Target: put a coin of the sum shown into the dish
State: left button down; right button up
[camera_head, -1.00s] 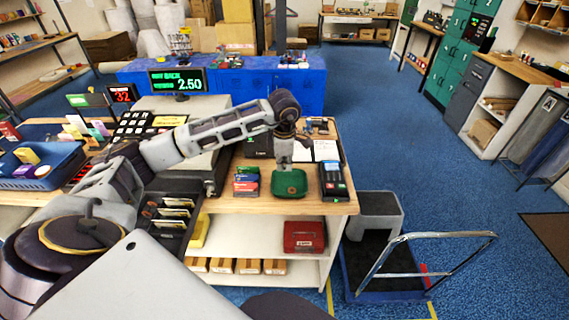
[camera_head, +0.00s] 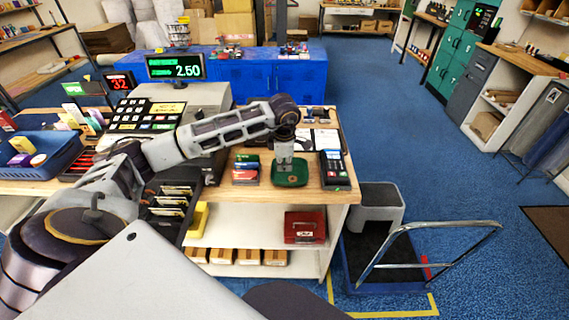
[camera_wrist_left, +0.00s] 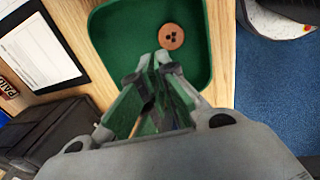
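The green dish (camera_head: 300,180) stands on the front part of the wooden counter. A copper-brown coin with dark dots (camera_wrist_left: 171,37) lies flat in it; it also shows small in the head view (camera_head: 292,181). My left gripper (camera_head: 284,178) points down over the dish. In the left wrist view its fingertips (camera_wrist_left: 153,58) are drawn close together just beside the coin, with nothing seen between them. My right gripper is out of view.
A card terminal (camera_head: 333,168) stands right of the dish and a stack of small coloured boxes (camera_head: 246,168) left of it. A paper sheet (camera_head: 326,139) lies behind. A red box (camera_head: 305,227) is on the shelf below. A trolley (camera_head: 400,285) stands right of the counter.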

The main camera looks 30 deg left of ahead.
pick_arm(q)
jog(key=c, duration=1.6)
grip_release()
jog(key=shift+o, duration=0.2)
notch_tip(320, 180, up, 12)
jog(key=s, duration=0.1)
jog(key=shift+s+d, duration=0.2)
jog(key=shift+d, duration=0.25)
jog(key=shift+f, duration=0.1)
